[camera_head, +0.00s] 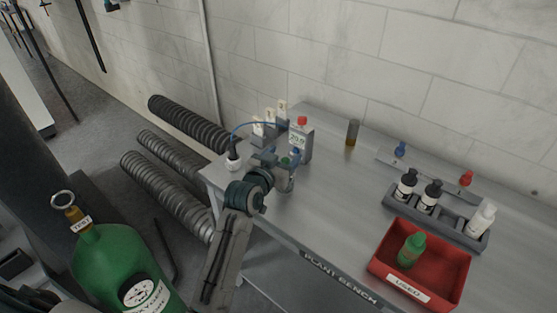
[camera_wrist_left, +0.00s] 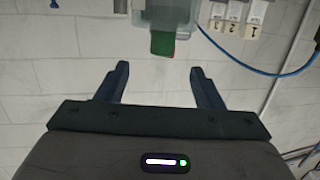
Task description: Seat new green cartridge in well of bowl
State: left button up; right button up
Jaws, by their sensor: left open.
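A clear bowl (camera_head: 284,183) stands on the bench near its left end, partly hidden by my left gripper (camera_head: 280,157). In the left wrist view, which looks upside down, the clear bowl (camera_wrist_left: 165,14) is at the top edge. A green cartridge (camera_wrist_left: 162,43) sticks out of its open end; how deep it sits is not clear. My right gripper is not in view.
A red USED tray (camera_head: 376,266) holds another green cartridge (camera_head: 411,250) at the front right. A grey rack (camera_head: 448,222) with several bottles stands behind it. A grey-and-red container (camera_head: 301,138) stands close behind the bowl. The bench middle (camera_head: 335,205) is clear.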

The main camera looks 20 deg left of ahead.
pick_arm(q)
jog(key=r+b+v, duration=0.1)
jog(key=b+v, duration=0.1)
jog(key=v, duration=1)
jog(key=shift+b, duration=0.4)
jog(key=shift+d, duration=0.1)
